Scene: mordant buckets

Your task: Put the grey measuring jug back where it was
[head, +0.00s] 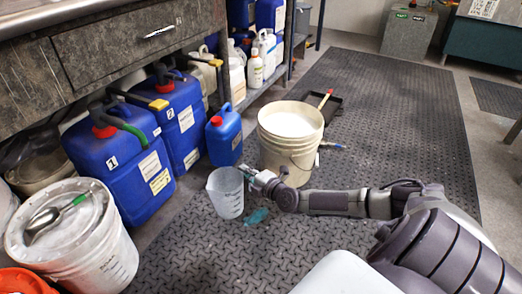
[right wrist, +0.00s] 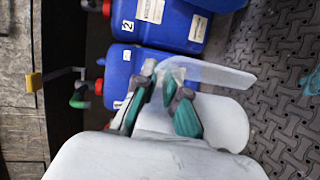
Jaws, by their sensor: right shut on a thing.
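The grey measuring jug (head: 226,195) is translucent, with markings on its side, and is upright over the black textured mat. I cannot tell whether its base touches the mat. My right gripper (head: 253,178) reaches in from the right and is shut on the jug's right side, near the rim. In the right wrist view the teal fingers of the right gripper (right wrist: 160,95) close on the edge of the jug (right wrist: 222,75); the exact grip point is partly hidden. My left gripper is not in view.
A cream bucket (head: 290,145) with white contents stands behind the gripper. Blue canisters (head: 117,165) and a small blue jug (head: 224,136) line the left. A white lidded bucket (head: 75,250) bears a spoon. A teal patch (head: 257,216) lies on the mat (head: 390,110), which is clear at back right.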

